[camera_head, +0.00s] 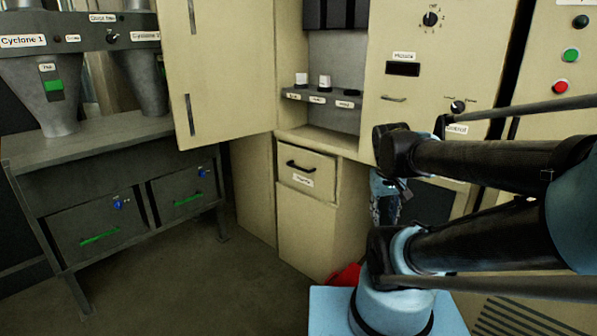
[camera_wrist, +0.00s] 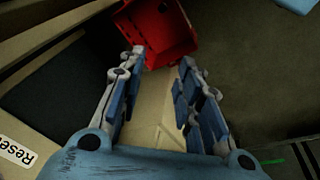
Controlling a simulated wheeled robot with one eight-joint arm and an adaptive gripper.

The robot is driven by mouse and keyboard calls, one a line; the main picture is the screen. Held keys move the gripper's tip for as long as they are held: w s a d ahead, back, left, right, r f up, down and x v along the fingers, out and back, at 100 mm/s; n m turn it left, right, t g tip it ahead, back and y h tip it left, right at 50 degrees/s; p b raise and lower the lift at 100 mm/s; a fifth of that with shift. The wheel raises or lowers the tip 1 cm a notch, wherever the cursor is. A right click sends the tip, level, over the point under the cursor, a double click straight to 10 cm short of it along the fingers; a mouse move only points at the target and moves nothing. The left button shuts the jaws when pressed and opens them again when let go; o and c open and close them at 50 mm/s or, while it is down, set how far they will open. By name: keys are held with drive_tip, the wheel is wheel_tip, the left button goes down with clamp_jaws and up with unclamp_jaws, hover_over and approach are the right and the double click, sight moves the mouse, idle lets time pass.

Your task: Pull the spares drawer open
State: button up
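The drawer (camera_head: 305,172) is a cream front with a black bar handle (camera_head: 301,166) and a small white label (camera_head: 302,180), too small to read surely. It sits below the counter of the cream cabinet, in the middle of the head view, and looks shut. My gripper (camera_wrist: 162,60) is open, with nothing between its fingers in the wrist view. In the head view my gripper (camera_head: 386,196) is partly hidden behind my arm, to the right of the drawer and apart from it. I cannot make out the drawer handle in the wrist view.
A tall cabinet door (camera_head: 222,70) hangs open above and left of the drawer. A red bin (camera_wrist: 160,32) is on the floor, partly seen in the head view (camera_head: 346,276). Grey cyclone bench (camera_head: 100,130) stands at left. Floor (camera_head: 215,275) between is clear.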

sight(297, 168)
drive_tip(key=w+a+r+n+t+h, duration=0.15)
drive_tip(key=w+a, duration=0.25)
drive_tip(key=w, duration=0.5)
drive_tip(key=w+a+r+n+t+h, duration=0.1)
drive_tip(key=w+a+r+n+h, duration=0.15)
drive_tip(key=w, duration=0.65)
drive_tip(key=w+a+r+n+t+h, duration=0.15)
drive_tip(key=w+a, duration=0.25)
drive_tip(key=w, duration=0.6)
drive_tip(key=w+a+f+n+t+h, duration=0.1)
drive_tip(key=w+a+f+t, duration=0.2)
drive_tip(key=a, duration=0.6)
drive_tip(key=w+a+f+n+t+h, duration=0.15)
drive_tip(key=a+f, duration=0.25)
drive_tip(key=a, duration=0.6)
drive_tip(key=w+a+f+n+t, duration=0.15)
drive_tip(key=w+a+f, duration=0.25)
drive_tip(key=a, duration=0.5)
drive_tip(key=x, duration=1.6)
drive_tip(key=shift+w+d+r, duration=0.25)
drive_tip(key=shift+d, duration=0.25)
